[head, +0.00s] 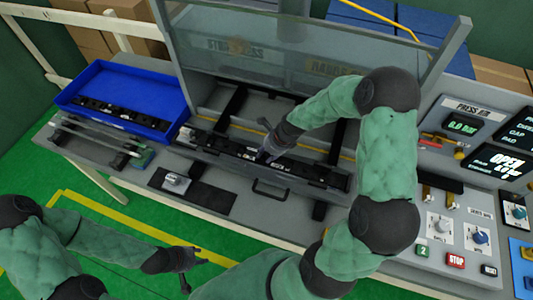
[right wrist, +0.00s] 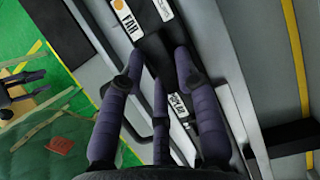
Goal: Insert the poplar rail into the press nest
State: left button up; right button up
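A long dark bar with small pale marks (head: 222,146) lies across the front of the press; I cannot tell whether it is the poplar rail, the press nest, or one in the other. My right gripper (head: 268,153) points down at its middle. In the right wrist view its fingers (right wrist: 157,72) straddle a dark piece (right wrist: 152,48) beside a white label reading FAR; whether they touch it is unclear. Another dark rail (head: 120,112) lies in the blue tray (head: 150,88). My left gripper (head: 192,268) is open and empty above the green floor.
A clear guard panel (head: 310,45) stands raised behind the bar. A control panel (head: 460,220) with a STOP button and an OPEN display is at the right. A dark pad with a small metal part (head: 175,181) lies at front left. Yellow lines mark the floor.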

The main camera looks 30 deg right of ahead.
jog(key=o, duration=0.4)
jog(key=shift+c, duration=0.2)
jog(key=p+v, duration=0.1)
jog(key=v, duration=1.1)
jog(key=shift+p, duration=0.35)
